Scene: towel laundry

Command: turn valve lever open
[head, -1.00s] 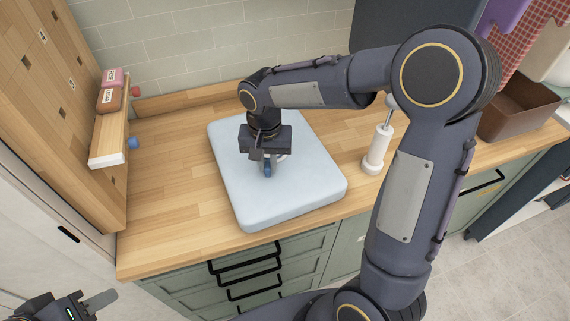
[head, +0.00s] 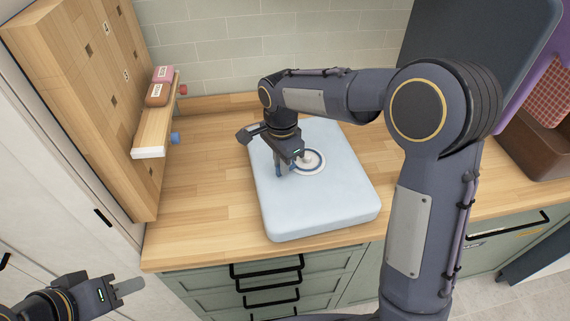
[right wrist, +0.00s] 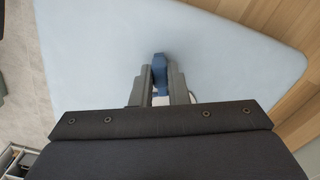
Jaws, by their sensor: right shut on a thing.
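My right gripper (head: 281,170) points down over the block and is shut on the lever, left of the disc's middle in the head view. The gripper hides part of the disc and most of the lever. My left gripper (head: 128,287) is empty at the lower left, away from the valve.
A wooden panel with a small shelf (head: 153,130) stands at left, holding pink and brown boxes (head: 158,92). Blue and red knobs stick out of the shelf's side. A brown bin (head: 535,140) is at right. The counter left of the block (head: 205,195) is clear.

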